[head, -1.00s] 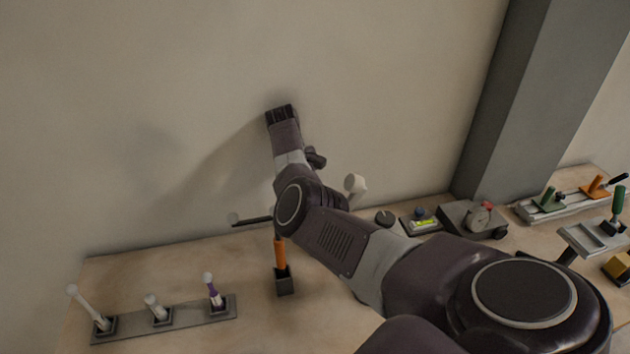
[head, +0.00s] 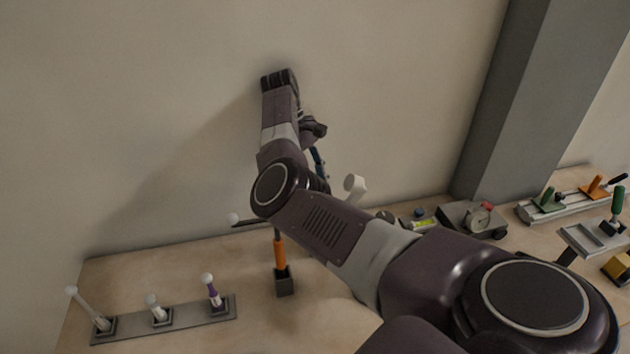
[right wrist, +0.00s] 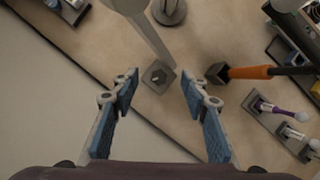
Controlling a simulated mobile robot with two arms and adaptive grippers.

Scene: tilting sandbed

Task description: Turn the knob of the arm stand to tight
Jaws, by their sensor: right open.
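I cannot tell for certain which piece is the arm stand or its knob. A pale round head on a short stem (head: 355,185) stands just right of my right forearm. In the right wrist view a grey post (right wrist: 150,40) rises from a small square base (right wrist: 158,77), between and beyond the fingers. A dark round knob-like piece (right wrist: 168,11) sits beside the post, near the top edge. My right gripper (right wrist: 160,88) is open with nothing between its blue-padded fingers. In the head view my arm mostly hides it; a bluish finger part (head: 318,165) shows. My left gripper is out of view.
An orange-handled upright (head: 280,255) with a dark crossbar stands in a black block left of my arm. A grey strip (head: 190,322) holds several pale-tipped levers. A dial gauge (head: 480,216) and clamps (head: 595,190) stand right. The wall is close behind.

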